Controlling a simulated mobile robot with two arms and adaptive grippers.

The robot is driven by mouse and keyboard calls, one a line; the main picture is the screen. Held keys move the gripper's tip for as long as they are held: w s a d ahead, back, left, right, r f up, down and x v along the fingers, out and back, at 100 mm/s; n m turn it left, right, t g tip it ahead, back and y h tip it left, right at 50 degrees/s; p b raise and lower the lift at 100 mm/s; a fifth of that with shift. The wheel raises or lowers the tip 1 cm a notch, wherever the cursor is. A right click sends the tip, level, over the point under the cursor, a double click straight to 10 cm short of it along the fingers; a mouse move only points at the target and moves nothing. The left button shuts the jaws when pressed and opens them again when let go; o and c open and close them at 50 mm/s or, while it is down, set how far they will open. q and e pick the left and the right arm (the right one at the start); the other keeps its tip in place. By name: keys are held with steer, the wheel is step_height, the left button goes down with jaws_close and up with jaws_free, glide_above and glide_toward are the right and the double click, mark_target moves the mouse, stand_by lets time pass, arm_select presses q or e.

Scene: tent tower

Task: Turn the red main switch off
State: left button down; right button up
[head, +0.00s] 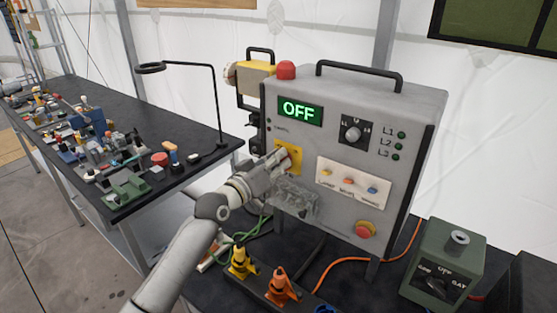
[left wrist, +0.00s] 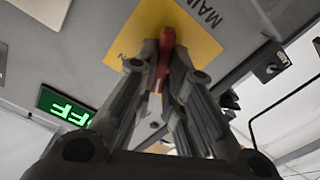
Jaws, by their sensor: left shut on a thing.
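The grey control box (head: 410,110) stands on the dark table, and its green display (head: 300,110) reads OFF. The red main switch (left wrist: 164,62) sits on a yellow plate (head: 296,163) low on the left of the box's front. My left gripper (head: 283,158) is at this plate, with its fingers shut on the red switch handle. In the left wrist view the gripper (left wrist: 164,80) has one finger on each side of the red handle, in front of the yellow plate (left wrist: 188,35). In the head view the fingers hide most of the switch. My right gripper is not in view.
A red and yellow button (head: 366,230), a rotary knob (head: 353,132) and a small panel (head: 353,183) are on the box front. Yellow (head: 242,261) and orange (head: 281,286) plugs stand below. A green box (head: 445,263) is at right. A cluttered bench (head: 190,120) is at left.

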arm_select(q)
steer(key=shift+f+n+p, duration=0.15)
steer(key=shift+n+p, duration=0.15)
steer(key=shift+n, duration=1.4)
steer(key=shift+a, duration=0.1)
steer(key=c, duration=1.5)
jaws_free()
steer(key=v, duration=1.2)
